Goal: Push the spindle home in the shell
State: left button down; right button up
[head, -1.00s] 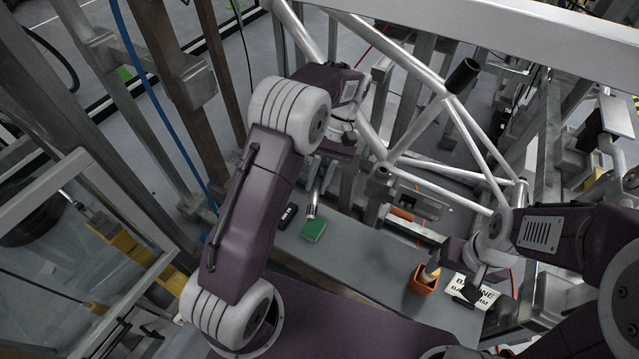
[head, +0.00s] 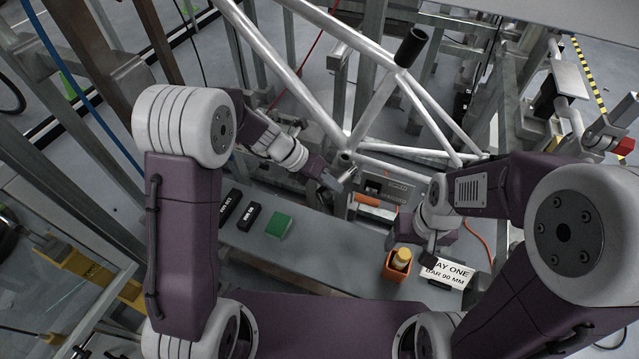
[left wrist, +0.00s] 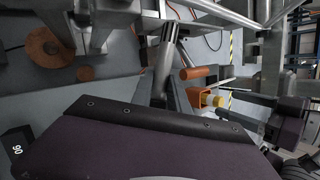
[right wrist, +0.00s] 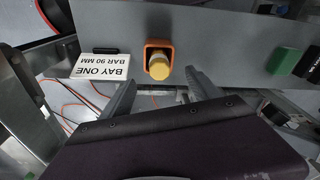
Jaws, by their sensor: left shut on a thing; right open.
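The spindle is a bright metal bar (left wrist: 165,62); my left gripper (left wrist: 160,92) is shut on it in the left wrist view. In the head view my left gripper (head: 333,181) is just below the frame's short tubular shell (head: 345,157), where the tubes meet. The fingers and the shell hide much of the spindle there; I cannot tell whether its end is inside the shell. My right gripper (head: 411,246) is open and empty above the bench; the right wrist view shows its two fingers (right wrist: 160,92) apart.
An orange cup (head: 397,265) with a yellow-topped tool stands beside a "BAY ONE, BAR 90 MM" card (head: 446,273). An orange-handled tool (head: 375,201) lies behind. A green block (head: 279,226) and black marked blocks (head: 250,216) sit on the bench's left. White frame tubes (head: 310,85) surround the shell.

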pick_arm(q)
jog(key=f+n, duration=0.1)
jog(key=n+t, duration=0.1)
jog(key=a+f+n+b, duration=0.1)
jog(key=shift+s+f+t, duration=0.35)
jog(key=shift+s+t, duration=0.05)
pick_arm(e)
jog(key=shift+f, duration=0.85)
pick_arm(q)
jog(key=shift+s+a+f+n+t+y, duration=0.15)
jog(key=shift+a+f+n+t+y, duration=0.2)
jog(key=shift+n, duration=0.35)
pick_arm(e)
jog(key=shift+f, duration=0.1)
pick_arm(q)
jog(key=shift+r, duration=0.1)
pick_arm(e)
jog(key=shift+r, duration=0.25)
jog(key=shift+r+p, duration=0.25)
jog(key=shift+p, duration=0.25)
notch_tip(320, 180, up, 2)
jog(key=shift+p, duration=1)
jog(key=shift+r+p, duration=0.5)
jog(key=shift+r, duration=0.05)
pick_arm(q)
jog(key=w, duration=0.1)
jog(key=w+d, duration=0.1)
jog(key=w, duration=0.3)
jog(key=shift+w+d, duration=0.2)
jog(key=shift+d, duration=0.2)
